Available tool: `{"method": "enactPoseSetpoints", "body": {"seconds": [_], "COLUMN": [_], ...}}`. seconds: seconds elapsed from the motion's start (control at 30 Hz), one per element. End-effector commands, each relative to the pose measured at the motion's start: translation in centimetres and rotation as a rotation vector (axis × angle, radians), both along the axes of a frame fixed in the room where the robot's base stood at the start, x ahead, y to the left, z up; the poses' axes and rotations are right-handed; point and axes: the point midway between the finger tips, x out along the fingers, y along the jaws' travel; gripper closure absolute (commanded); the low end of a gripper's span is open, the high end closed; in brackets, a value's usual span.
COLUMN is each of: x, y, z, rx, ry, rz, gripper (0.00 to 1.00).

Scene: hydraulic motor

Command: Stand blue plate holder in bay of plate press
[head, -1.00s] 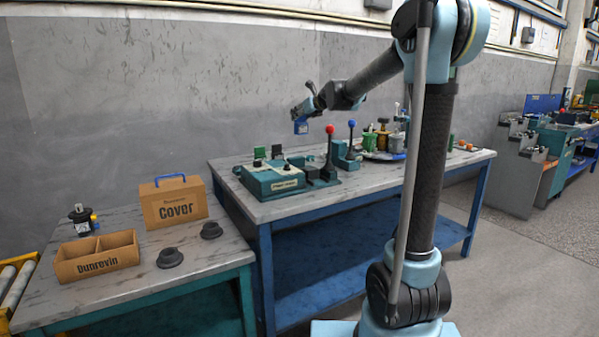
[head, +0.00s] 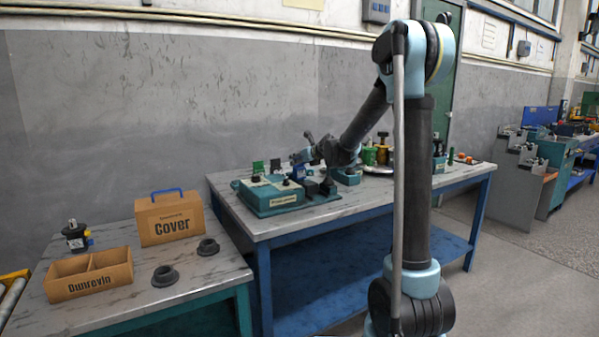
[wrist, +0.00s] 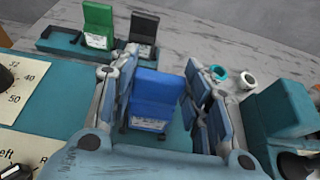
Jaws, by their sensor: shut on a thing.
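The blue plate holder (wrist: 156,92) is upright between the fingers of my gripper (wrist: 160,88) in the wrist view, with a white label low on its face. My gripper is shut on it. In the head view my gripper (head: 301,160) is low at the right side of the teal plate press (head: 270,198). In the wrist view a teal surface of the press (wrist: 62,82) lies around and below the holder. The holder's lower edge is partly hidden, so I cannot tell whether it touches the bay floor.
Green (wrist: 98,22) and black (wrist: 143,30) plate holders stand in a rack behind. A teal block (wrist: 280,118) is close on the right in the wrist view. Two small rings (wrist: 247,80) lie near it. A cardboard Cover box (head: 170,218) is on the left table.

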Motion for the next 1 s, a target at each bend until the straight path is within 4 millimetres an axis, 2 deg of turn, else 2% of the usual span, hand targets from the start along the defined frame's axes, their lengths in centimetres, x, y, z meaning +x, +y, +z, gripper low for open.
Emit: {"method": "enactPoseSetpoints", "body": {"seconds": [0.17, 0.4, 0.73, 0.77, 0.8, 0.83, 1.0], "x": [0.0, 0.0, 0.0, 0.0, 0.0, 0.0, 0.0], "y": [0.0, 0.0, -0.1, -0.1, -0.2, -0.2, -0.2], "z": [-1.0, -3.9, -4.3, -4.3, -4.3, -4.2, -4.2], "rx": [0.0, 0.0, 0.0, 0.0, 0.0, 0.0, 0.0], "ry": [0.0, 0.0, 0.0, 0.0, 0.0, 0.0, 0.0], "rz": [0.0, 0.0, -0.001, -0.001, -0.001, -0.002, -0.002], "gripper": [0.91, 0.91, 0.91, 0.52, 0.43, 0.36, 0.36]}}
